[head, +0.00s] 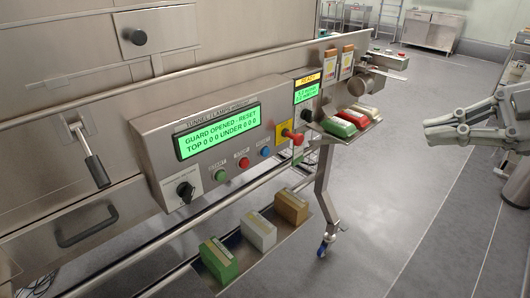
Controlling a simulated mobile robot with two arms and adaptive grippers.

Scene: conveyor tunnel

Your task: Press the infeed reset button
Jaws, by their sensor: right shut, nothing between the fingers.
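A grey control box (160,150) is fixed to the machine's front rail. Its green display (218,132) reads "GUARD OPENED - RESET" and "TOP 0 0 0 UNDER 0 0 0". Below the display are a green button (220,175), a red button (244,162) and a blue button (265,152). Their small labels are too blurred to read surely, so I cannot tell which one is the infeed reset. My right gripper (430,129) is shut and empty at the right, well apart from the box, pointing left. My left gripper is not in view.
A red emergency stop (293,137) on a yellow plate and a black rotary knob (185,191) flank the buttons. A smaller display (307,90) and a tray of packs (362,135) stand to the right. Boxes (218,262) lie on a low shelf. The floor at right is clear.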

